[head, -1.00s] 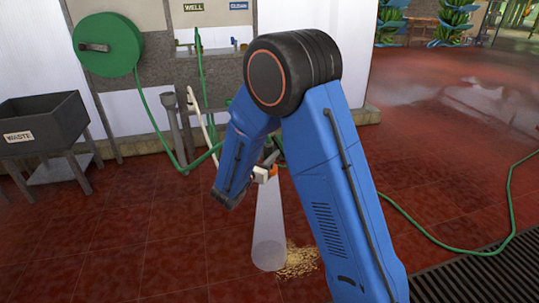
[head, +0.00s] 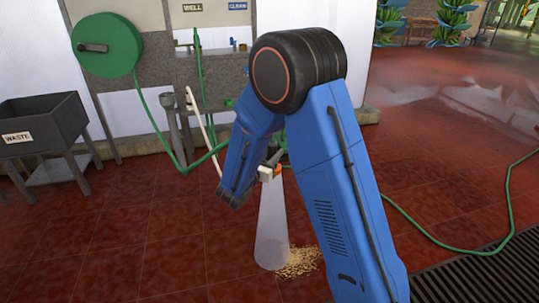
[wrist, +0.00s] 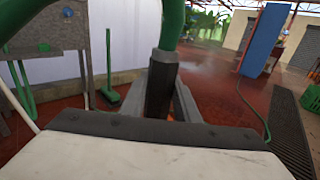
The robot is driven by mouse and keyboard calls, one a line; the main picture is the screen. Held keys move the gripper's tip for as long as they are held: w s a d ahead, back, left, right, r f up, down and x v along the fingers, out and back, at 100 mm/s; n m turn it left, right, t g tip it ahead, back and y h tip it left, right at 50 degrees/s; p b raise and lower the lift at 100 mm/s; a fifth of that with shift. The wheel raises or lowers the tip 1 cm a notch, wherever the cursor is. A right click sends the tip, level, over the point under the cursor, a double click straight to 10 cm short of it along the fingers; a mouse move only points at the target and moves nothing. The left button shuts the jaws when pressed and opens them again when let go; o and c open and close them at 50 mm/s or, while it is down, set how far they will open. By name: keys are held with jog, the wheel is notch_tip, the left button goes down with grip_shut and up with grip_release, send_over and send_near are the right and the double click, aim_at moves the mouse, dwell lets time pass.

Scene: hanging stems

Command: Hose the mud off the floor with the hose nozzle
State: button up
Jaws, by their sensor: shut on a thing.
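My gripper (head: 267,173) is shut on the hose nozzle, in front of and below my blue arm's elbow. The nozzle's orange tip (head: 278,171) points down, and a pale cone of water (head: 271,225) runs from it to the floor. The mud (head: 303,262) is a tan, grainy patch on the red tiles, touching the right side of the water's foot. In the wrist view the nozzle's black grip (wrist: 160,88) stands between my jaws, with the green hose (wrist: 172,25) rising from it. My forearm partly hides the gripper in the head view.
A green hose reel (head: 107,44) hangs on the wall at the left, above a grey waste bin (head: 43,122). A sink (head: 212,66) stands behind my arm. The green hose also crosses the floor at right, near a drain grate (head: 470,272). The front left floor is clear.

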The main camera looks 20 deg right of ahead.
jog(key=d, duration=2.1)
jog(key=shift+d, duration=0.15)
dwell(1.7)
jog(key=shift+s, duration=0.1)
dwell(0.6)
